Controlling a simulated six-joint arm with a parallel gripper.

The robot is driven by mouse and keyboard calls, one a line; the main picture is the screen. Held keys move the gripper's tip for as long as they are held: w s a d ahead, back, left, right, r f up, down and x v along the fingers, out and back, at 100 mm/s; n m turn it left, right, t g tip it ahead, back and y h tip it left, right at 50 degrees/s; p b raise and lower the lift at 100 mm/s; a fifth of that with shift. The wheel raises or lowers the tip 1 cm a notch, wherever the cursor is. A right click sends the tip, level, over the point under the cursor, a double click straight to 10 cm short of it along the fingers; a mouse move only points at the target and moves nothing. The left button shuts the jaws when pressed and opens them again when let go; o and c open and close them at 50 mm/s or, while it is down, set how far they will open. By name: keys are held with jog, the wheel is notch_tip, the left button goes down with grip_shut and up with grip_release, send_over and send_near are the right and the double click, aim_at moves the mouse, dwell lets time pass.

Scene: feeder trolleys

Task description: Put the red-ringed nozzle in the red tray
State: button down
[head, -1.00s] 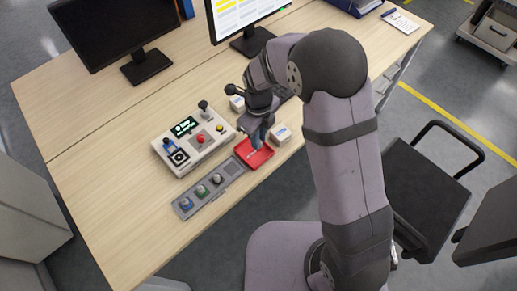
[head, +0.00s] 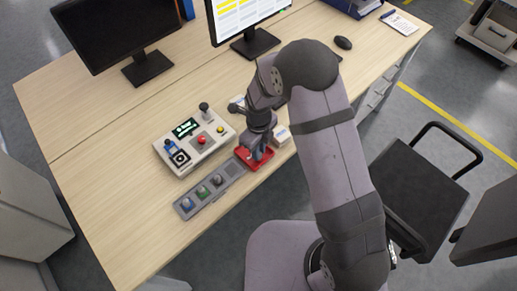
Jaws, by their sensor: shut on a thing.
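The red tray (head: 243,153) lies on the desk at the right end of the grey nozzle holder (head: 232,168). My gripper (head: 258,156) is low over the tray, its fingers pointing down inside the tray's outline. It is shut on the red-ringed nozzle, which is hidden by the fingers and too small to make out. I cannot tell whether the nozzle touches the tray floor. The holder carries a blue-ringed nozzle (head: 186,203), a green-ringed nozzle (head: 202,191) and a grey or dark nozzle (head: 217,180). No red ring shows in the holder.
A control box (head: 193,145) with buttons and a small joystick stands left of the tray. Monitors (head: 118,35) stand behind. The desk's front left is clear.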

jog(key=shift+f, duration=0.1)
jog(key=shift+f, duration=0.1)
jog(key=c, duration=1.7)
grip_release()
jog(key=shift+o, duration=0.2)
notch_tip(320, 180, up, 12)
jog(key=b, duration=0.2)
jog(key=shift+r+b, duration=0.25)
jog(key=shift+b, duration=0.1)
